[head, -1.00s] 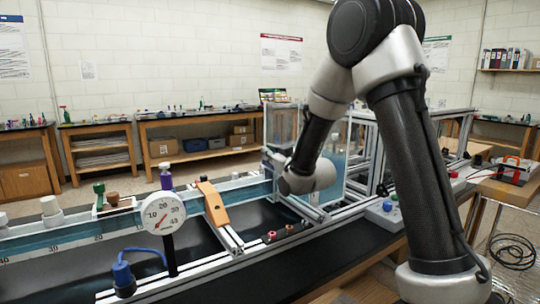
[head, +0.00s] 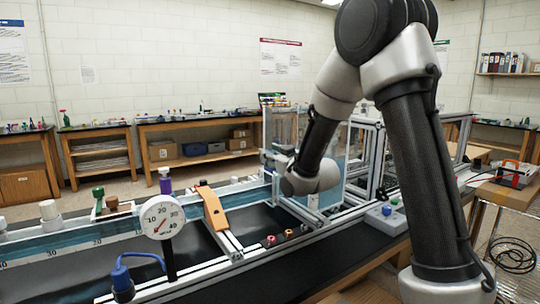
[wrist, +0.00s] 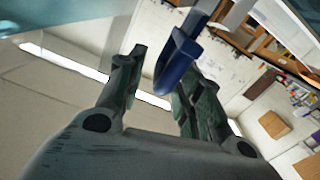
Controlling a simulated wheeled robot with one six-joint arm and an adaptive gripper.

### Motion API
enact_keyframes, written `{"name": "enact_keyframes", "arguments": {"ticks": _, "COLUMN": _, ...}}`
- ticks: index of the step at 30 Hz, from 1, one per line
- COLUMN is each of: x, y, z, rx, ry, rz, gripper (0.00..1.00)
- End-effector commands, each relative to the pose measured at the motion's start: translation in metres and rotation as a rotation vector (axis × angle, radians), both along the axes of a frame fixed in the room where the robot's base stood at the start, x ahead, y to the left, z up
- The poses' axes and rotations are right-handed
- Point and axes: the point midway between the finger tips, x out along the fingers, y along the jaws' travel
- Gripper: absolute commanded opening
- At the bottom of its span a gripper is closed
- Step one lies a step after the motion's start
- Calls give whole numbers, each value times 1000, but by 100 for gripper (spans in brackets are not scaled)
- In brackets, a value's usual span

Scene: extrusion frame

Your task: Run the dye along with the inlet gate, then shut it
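A blue handle (wrist: 178,62) on a pale metal bar, which may belong to the inlet gate, shows in the wrist view. It reaches between the two fingers of my gripper (wrist: 160,82), closer to the right finger. The fingers are apart, with a gap on the left of the handle, so I see no firm hold. In the head view my gripper (head: 277,158) is beside the clear-walled tank (head: 283,128), mostly hidden by my wrist; the gate is not clear there. A purple-capped bottle (head: 165,181), perhaps the dye, stands behind the gauge. No dye streak is discernible.
A water channel (head: 80,244) with a scale runs left. A round gauge (head: 162,217), an orange lever (head: 212,207) and red knobs (head: 279,237) stand along it. A control box (head: 389,217) with coloured buttons is at right. Metal frame posts (head: 376,160) are close to my arm.

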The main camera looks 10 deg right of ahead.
Motion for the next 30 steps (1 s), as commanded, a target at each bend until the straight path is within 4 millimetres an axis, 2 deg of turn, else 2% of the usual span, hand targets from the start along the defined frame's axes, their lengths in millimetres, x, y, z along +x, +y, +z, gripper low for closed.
{"name": "enact_keyframes", "arguments": {"ticks": 6, "x": -38, "y": -12, "z": 0, "rx": 0, "ry": 1, "rz": -1, "gripper": 35}}
{"name": "enact_keyframes", "arguments": {"ticks": 12, "x": -58, "y": -20, "z": 0, "rx": 0, "ry": 1, "rz": -2, "gripper": 35}}
{"name": "enact_keyframes", "arguments": {"ticks": 30, "x": -61, "y": -20, "z": 0, "rx": 0, "ry": 1, "rz": -1, "gripper": 35}}
